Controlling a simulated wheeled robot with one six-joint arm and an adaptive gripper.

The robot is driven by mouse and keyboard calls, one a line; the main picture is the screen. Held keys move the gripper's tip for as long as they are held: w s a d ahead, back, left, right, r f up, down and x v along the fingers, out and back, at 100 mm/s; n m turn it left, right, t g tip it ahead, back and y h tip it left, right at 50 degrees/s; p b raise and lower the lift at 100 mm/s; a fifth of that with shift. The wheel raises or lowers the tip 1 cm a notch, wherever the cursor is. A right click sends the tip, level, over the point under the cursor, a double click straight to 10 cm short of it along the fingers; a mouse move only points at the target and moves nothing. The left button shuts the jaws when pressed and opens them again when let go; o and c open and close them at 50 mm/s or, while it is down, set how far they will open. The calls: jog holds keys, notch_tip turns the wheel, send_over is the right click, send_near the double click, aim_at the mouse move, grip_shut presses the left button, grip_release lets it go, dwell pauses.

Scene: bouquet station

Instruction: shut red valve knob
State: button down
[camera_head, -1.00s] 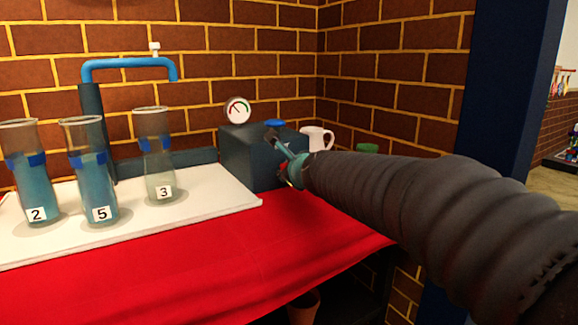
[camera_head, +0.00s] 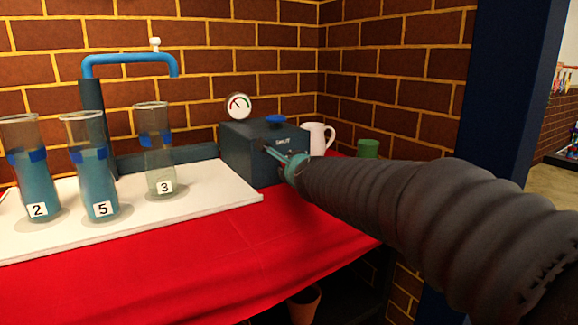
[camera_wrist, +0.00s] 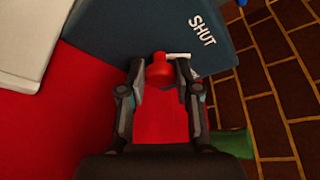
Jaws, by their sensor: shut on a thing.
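The red valve knob (camera_wrist: 160,70) is between the fingers of my gripper (camera_wrist: 161,82) in the wrist view. My gripper is shut on the knob. In the head view my gripper (camera_head: 276,155) reaches the front of the box (camera_head: 240,150), and the knob is hidden there. A blue knob (camera_head: 275,119) and a round gauge (camera_head: 238,106) stand on top of the box.
A white board (camera_head: 226,199) on the red cloth (camera_head: 215,255) carries vases labelled 2 (camera_head: 36,180), 5 (camera_head: 97,180) and 3 (camera_head: 157,150), under a blue spout (camera_head: 125,61). A white mug (camera_head: 317,138) and green pot (camera_head: 367,148) stand right of the box.

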jog(key=n+b, duration=0.1)
jog(key=f+n+t+b, duration=0.1)
jog(key=n+b, duration=0.1)
jog(key=shift+a+t+h, duration=0.1)
jog(key=shift+t+h, duration=0.2)
jog(key=shift+h, duration=0.1)
jog(key=shift+r+n+t+b, duration=0.2)
jog(key=shift+n+t+b, duration=0.55)
jog(key=shift+n, duration=0.75)
jog(key=c, duration=0.8)
grip_release()
jog(key=shift+c, duration=0.2)
jog(key=shift+s, duration=0.1)
jog(key=s, duration=0.4)
jog(key=s+d, duration=0.1)
jog(key=s, duration=0.2)
jog(key=s+d, duration=0.1)
jog(key=s, duration=0.3)
jog(key=shift+s+d, duration=0.25)
jog(key=shift+s, duration=0.1)
